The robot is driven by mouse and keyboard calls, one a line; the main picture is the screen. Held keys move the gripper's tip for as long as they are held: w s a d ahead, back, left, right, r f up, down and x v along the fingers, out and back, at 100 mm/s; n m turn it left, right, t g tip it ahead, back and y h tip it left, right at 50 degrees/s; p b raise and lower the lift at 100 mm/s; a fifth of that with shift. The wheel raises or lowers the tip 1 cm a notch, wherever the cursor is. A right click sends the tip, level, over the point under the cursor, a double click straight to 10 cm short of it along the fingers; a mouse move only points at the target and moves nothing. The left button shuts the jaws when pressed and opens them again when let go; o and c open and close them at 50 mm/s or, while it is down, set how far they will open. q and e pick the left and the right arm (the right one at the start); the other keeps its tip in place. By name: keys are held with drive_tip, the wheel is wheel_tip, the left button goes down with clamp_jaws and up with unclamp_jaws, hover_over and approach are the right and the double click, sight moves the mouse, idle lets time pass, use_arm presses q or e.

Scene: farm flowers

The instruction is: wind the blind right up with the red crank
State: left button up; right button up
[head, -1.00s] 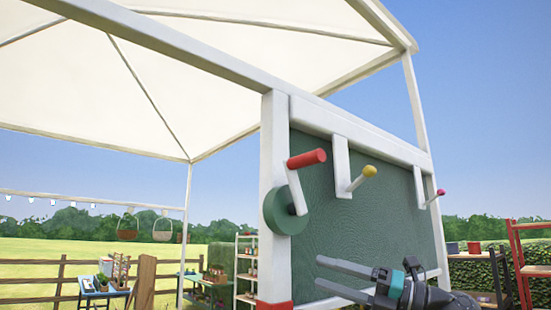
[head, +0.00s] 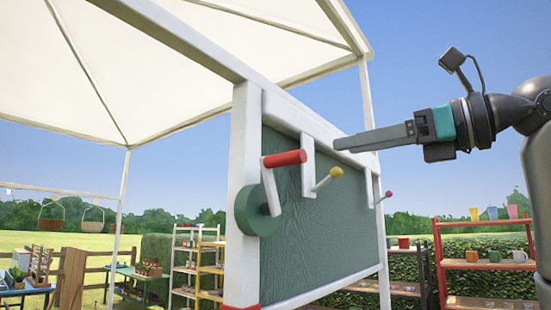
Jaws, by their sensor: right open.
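The red crank (head: 284,158) has a red handle on a white arm, fixed to a green round hub (head: 250,211) on the white post. Its handle sits at the top of the arm and points right. The blind seems to be the dark green textured sheet (head: 325,225) that hangs in the white frame, reaching down to near the picture's bottom. My right gripper (head: 342,143) is open and empty, seen edge-on, with its fingers pointing left. In the picture it is right of the red handle and slightly higher, apart from it. My left gripper is out of view.
A yellow-knobbed crank (head: 335,173) and a pink-knobbed one (head: 388,194) stick out further right on the frame. A cream canopy (head: 110,70) is overhead. Red shelves (head: 485,265) with pots and cups stand at right.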

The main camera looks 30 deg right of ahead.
sight(282, 159)
drive_tip(key=p+x, duration=0.1)
drive_tip(key=x, duration=1.3)
drive_tip(key=shift+a+p, duration=0.1)
drive_tip(key=shift+p, duration=0.3)
clamp_jaws()
idle(0.5)
